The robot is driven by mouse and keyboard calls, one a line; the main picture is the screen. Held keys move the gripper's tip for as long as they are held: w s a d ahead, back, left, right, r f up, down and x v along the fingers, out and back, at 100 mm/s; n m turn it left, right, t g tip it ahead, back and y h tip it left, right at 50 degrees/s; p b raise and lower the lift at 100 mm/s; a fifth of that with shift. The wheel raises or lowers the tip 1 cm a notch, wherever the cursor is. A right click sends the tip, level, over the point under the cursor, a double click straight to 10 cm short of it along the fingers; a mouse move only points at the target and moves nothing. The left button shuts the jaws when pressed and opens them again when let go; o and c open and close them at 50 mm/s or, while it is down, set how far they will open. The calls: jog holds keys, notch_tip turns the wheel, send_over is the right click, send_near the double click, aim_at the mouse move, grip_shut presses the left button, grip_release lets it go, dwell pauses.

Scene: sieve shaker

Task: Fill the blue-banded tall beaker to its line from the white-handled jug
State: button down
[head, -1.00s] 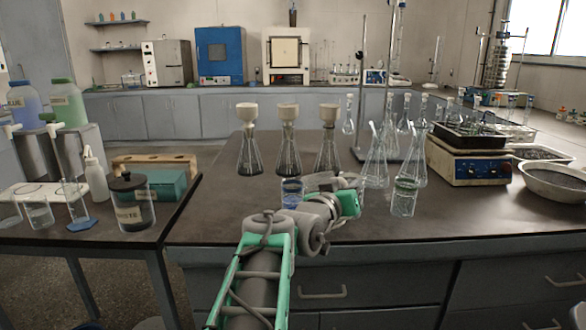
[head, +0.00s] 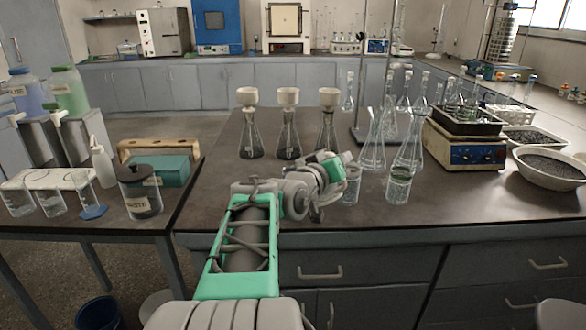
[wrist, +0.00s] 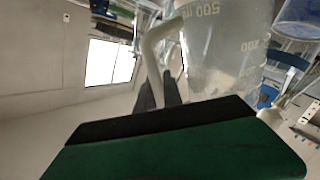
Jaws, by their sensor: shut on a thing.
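My gripper (head: 332,172) is shut on the white handle (wrist: 158,48) of a clear graduated jug (wrist: 222,55). The jug (head: 351,188) shows just right of my gripper in the head view, over the front of the bench, and looks close to upright. Its liquid level is not clear. The blue-banded tall beaker is not visible in the head view; my arm covers that part of the bench. A clear vessel with a blue edge (wrist: 298,22) at the top right of the wrist view may be it. A green-banded beaker (head: 399,186) stands right of the jug.
Flasks with funnels (head: 288,135) stand behind my arm, and clear flasks (head: 374,145) stand behind the jug. A hot-plate-like device (head: 465,150) and a white bowl (head: 550,172) are at right. A side table at left holds a waste jar (head: 140,195).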

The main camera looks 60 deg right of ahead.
jog(key=shift+w+d+r+p, duration=0.1)
jog(key=shift+w+r+p, duration=0.05)
jog(key=shift+r+p, duration=0.35)
jog(key=shift+w+r+n+p, duration=0.3)
jog(key=shift+p, duration=0.25)
jog(key=shift+d+r+p, duration=0.1)
jog(key=shift+r+p, duration=0.1)
jog(key=shift+p, duration=0.2)
jog(key=shift+w+r+n+p, duration=0.3)
jog(key=shift+n+p, duration=0.1)
jog(key=shift+p, duration=0.45)
dwell(0.4)
jog(key=shift+w+r, duration=0.1)
jog(key=shift+w, duration=0.05)
dwell(1.3)
